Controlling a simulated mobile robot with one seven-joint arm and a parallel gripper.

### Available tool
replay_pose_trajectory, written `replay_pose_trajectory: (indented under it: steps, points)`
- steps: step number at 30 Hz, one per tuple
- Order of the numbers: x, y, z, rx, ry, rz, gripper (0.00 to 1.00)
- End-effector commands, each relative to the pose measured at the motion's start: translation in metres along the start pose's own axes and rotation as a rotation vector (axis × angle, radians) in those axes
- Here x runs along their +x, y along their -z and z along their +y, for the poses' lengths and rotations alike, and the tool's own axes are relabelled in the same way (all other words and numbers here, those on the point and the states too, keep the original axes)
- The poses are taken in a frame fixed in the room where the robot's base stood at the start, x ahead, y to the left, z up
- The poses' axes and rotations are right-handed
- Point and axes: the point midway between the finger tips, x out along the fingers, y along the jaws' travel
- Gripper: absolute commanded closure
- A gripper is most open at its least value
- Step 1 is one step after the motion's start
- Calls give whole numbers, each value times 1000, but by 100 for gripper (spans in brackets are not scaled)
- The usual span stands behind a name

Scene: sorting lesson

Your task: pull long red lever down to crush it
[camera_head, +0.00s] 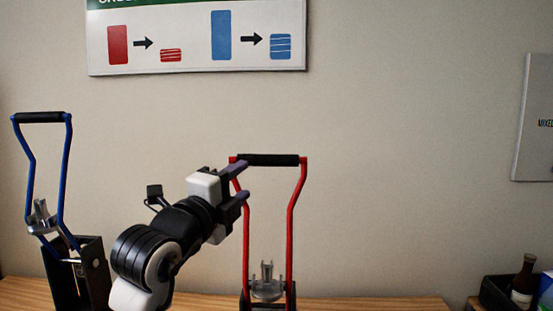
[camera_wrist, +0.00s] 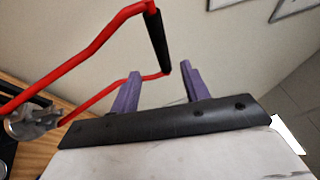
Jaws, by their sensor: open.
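The red lever (camera_head: 293,205) is a tall red frame with a black grip bar (camera_head: 267,160) across its top, and it stands upright on a crusher (camera_head: 267,285) at the table's back. My gripper (camera_head: 243,184) is open, with purple fingers near the lever's upper left side, by the left end of the grip. In the wrist view the black grip (camera_wrist: 157,42) lies ahead of and between the lines of the two open fingers (camera_wrist: 160,88). I cannot tell whether a finger touches the lever. Nothing is held. My wrist hides part of the lever's left side.
A blue-levered crusher (camera_head: 66,185) stands upright at the left. A dark crate (camera_head: 495,292) with a brown bottle (camera_head: 523,275) is at the lower right. The wooden table (camera_head: 380,303) is bare right of the red crusher. A sign (camera_head: 195,40) hangs on the wall.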

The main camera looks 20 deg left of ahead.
Motion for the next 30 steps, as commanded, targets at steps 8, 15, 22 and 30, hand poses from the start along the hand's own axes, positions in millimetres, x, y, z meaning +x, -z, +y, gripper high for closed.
replay_pose_trajectory:
  steps: [8, 15, 22, 30]
  points:
    - [61, 1, -5, -2, -1, 3, 54]
    - [103, 0, -4, -2, 2, 1, 54]
    - [119, 0, -2, 0, 3, 0, 54]
    - [120, 0, -1, 0, 3, -1, 54]
